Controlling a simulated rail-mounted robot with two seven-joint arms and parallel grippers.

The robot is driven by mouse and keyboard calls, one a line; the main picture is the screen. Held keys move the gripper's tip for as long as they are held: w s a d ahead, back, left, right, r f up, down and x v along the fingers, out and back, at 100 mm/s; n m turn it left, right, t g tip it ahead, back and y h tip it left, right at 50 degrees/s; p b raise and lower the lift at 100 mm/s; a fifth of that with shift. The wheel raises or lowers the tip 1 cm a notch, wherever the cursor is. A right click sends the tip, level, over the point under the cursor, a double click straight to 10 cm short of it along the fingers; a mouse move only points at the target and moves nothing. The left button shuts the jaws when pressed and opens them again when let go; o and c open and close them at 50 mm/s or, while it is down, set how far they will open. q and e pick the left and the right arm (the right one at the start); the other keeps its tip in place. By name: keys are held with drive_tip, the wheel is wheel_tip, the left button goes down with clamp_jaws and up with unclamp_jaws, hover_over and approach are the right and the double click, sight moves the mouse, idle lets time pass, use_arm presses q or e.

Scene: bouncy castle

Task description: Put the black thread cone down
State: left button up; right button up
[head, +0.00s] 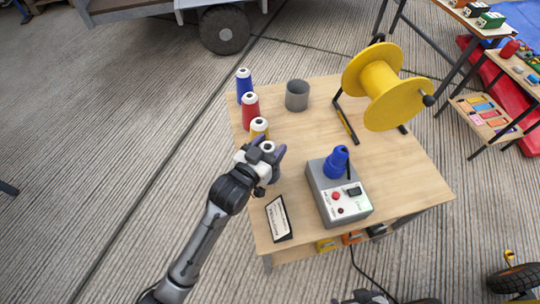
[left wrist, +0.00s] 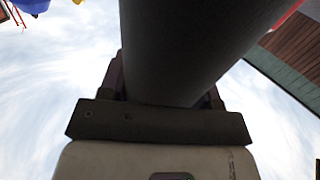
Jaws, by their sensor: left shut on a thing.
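My left gripper (head: 264,158) is shut on the black thread cone (head: 273,176) at the left edge of the wooden table (head: 300,142). The cone's pale top shows between the fingers, and its dark side shows just beyond them. In the left wrist view the cone (left wrist: 190,45) is a large dark body between the fingers (left wrist: 160,95). I cannot tell whether its base touches the table.
A yellow spool (head: 382,88) on a black stand is at the back right. A grey control box (head: 334,198) with a blue top piece and a small framed sign (head: 278,218) stand near the front. The table's middle is clear.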

use_arm(q)
wheel_tip(320, 180, down, 4)
drive_tip(key=b, duration=0.2)
drive_tip(key=shift+b, duration=0.3)
drive_tip(key=shift+r, duration=0.1)
drive_tip(key=o, duration=1.1)
drive_tip(key=shift+f, duration=0.2)
drive_tip(key=shift+r, duration=0.15)
drive_tip(key=p+v, duration=0.5)
drive_tip(key=v, duration=0.7)
